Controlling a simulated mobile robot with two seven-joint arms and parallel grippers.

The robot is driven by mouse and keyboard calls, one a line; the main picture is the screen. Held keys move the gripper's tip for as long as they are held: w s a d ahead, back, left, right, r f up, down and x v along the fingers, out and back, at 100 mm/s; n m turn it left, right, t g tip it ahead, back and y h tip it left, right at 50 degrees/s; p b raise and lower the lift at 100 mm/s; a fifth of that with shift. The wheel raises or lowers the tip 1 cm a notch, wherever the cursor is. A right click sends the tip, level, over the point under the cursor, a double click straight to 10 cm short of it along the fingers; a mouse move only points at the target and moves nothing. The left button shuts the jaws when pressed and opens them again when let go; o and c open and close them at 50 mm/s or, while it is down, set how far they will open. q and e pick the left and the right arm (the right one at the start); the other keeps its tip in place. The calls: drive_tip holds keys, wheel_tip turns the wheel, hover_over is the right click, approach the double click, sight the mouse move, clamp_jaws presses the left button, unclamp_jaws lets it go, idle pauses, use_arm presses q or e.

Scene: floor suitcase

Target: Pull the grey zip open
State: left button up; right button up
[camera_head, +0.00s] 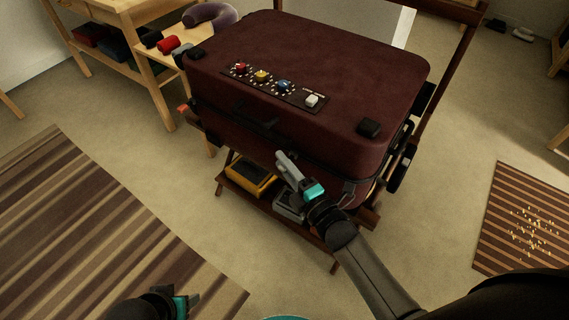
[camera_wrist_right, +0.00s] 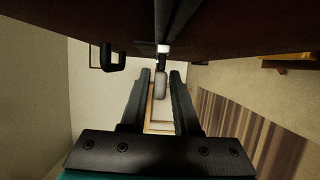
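The maroon suitcase (camera_head: 300,50) lies flat and closed on a wooden rack. My right gripper (camera_head: 285,163) is at its front side, just below the seam. In the right wrist view, a grey zip pull (camera_wrist_right: 161,88) hangs from a small pale slider (camera_wrist_right: 163,48) under the dark suitcase edge. The pull is between the fingertips of my right gripper (camera_wrist_right: 160,82), with narrow gaps on both sides, so the gripper looks open around it. In the head view the gripper hides the pull. My left gripper (camera_head: 180,303) shows only partly at the bottom edge; its opening is unclear.
A panel with coloured knobs (camera_head: 275,86) is on the lid. A dark carry handle (camera_head: 258,121) is on the front. A yellow case (camera_head: 251,178) sits on the rack's lower shelf. A wooden bench (camera_head: 180,65) stands left. Striped rugs (camera_head: 80,230) lie on the floor.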

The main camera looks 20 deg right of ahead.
clamp_jaws()
drive_tip(key=shift+s, duration=0.1)
idle(1.0)
